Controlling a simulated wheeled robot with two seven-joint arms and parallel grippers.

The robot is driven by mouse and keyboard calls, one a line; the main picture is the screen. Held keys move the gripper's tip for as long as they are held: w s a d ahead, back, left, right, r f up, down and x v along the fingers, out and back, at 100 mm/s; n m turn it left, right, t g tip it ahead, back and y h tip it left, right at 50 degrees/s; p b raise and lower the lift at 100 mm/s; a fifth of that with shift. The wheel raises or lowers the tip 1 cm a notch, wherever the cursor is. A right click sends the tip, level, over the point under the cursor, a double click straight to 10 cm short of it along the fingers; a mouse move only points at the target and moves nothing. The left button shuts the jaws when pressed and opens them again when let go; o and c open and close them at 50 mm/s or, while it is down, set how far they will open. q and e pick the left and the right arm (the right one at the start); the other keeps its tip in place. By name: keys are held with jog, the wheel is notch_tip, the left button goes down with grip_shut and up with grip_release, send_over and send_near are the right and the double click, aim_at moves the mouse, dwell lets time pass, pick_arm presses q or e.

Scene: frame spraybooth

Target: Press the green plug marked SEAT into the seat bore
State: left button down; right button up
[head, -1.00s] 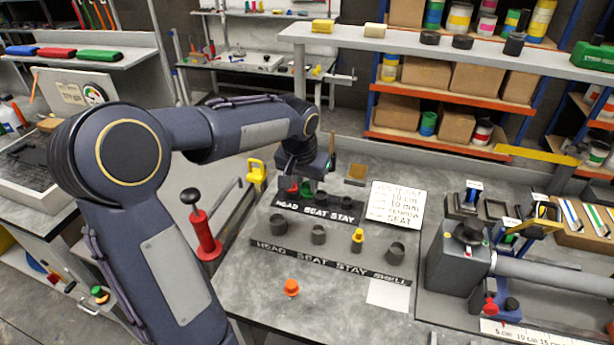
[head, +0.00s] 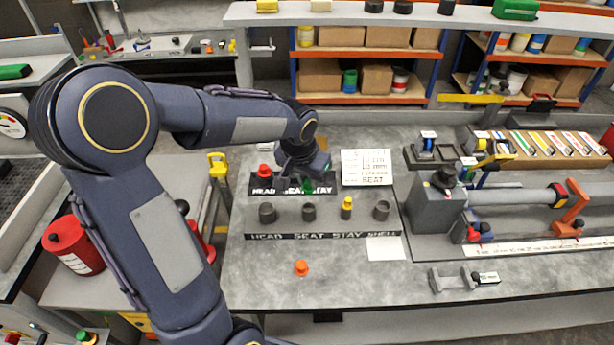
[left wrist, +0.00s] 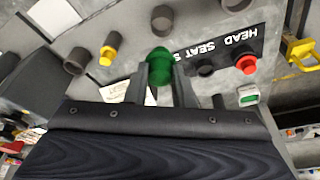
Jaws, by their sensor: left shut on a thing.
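My left gripper (head: 304,178) is shut on the green plug (head: 307,186) at the HEAD-SEAT-STAY strip. In the left wrist view the plug (left wrist: 160,64) sits between the two fingers. Whether it touches the surface below cannot be told. The seat bore is the grey tube (head: 309,212) above the word SEAT on the front strip, second from left. It stands in front of the gripper, apart from the plug in the head view. My right gripper is not in view.
Beside the seat tube stand the head tube (head: 267,213), a tube with a yellow plug (head: 347,205) and the shell tube (head: 381,210). A red plug (head: 264,171) is left of the gripper. An orange plug (head: 301,267) lies in front. A clamp fixture (head: 440,200) stands right.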

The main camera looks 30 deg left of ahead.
aim_at(307, 189)
pick_arm(q)
jog(key=shift+f+b, duration=2.2)
jog(key=shift+f, duration=0.25)
jog(key=shift+f+b, duration=1.4)
jog(key=shift+b, duration=0.15)
jog(key=c, duration=1.2)
grip_release()
jog(key=shift+o, duration=0.2)
jog(key=shift+r, duration=0.1)
jog(key=v, duration=0.7)
jog(key=shift+s+d+r, duration=0.1)
jog(key=shift+s+r, duration=0.05)
jog(key=shift+r, duration=0.25)
